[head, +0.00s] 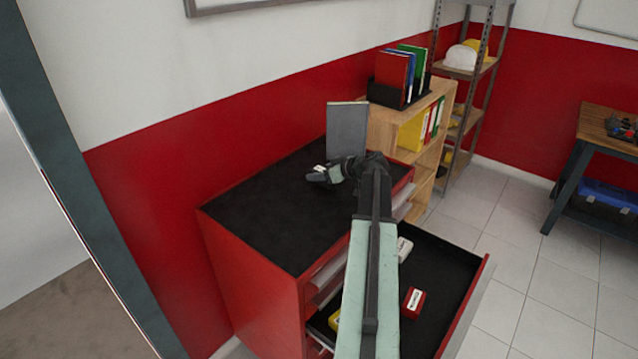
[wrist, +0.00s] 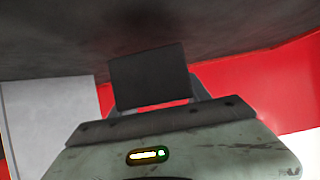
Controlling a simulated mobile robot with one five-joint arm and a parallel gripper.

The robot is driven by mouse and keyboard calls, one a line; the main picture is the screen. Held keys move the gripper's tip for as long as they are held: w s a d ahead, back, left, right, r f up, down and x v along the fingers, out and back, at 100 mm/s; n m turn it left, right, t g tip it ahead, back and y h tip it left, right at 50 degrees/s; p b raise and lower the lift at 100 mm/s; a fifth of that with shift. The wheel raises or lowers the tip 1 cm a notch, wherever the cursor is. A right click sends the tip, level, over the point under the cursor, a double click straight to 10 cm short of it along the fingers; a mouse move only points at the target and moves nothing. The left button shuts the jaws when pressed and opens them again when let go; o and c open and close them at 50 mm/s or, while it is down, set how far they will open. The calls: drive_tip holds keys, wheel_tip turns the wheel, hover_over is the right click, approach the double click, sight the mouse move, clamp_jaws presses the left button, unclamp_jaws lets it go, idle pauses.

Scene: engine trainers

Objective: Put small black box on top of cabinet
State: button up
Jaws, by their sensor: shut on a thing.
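The red cabinet has a black top (head: 270,210) in the head view; its dark surface also fills the upper part of the wrist view (wrist: 230,35). My gripper (head: 322,175) is over the far part of this top, shut on the small black box (wrist: 150,77). In the wrist view the box is a dark block at the gripper's end, close to the black top. In the head view the box is small and mostly merges with the dark gripper. I cannot tell whether it touches the top.
A grey upright panel-like object (head: 347,130) stands at the top's back, near my gripper. A wooden shelf (head: 440,90) stands behind. The top's near part is clear.

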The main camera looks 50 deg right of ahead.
wheel_tip(320, 180, down, 4)
drive_tip(key=shift+s+d+r+b, duration=0.1)
drive_tip(key=shift+b, duration=1.05)
drive_tip(key=shift+r, duration=0.3)
drive_tip(key=shift+f, duration=0.25)
drive_tip(key=o, duration=1.5)
drive_tip(key=shift+r, duration=0.1)
drive_tip(key=shift+c, duration=0.2)
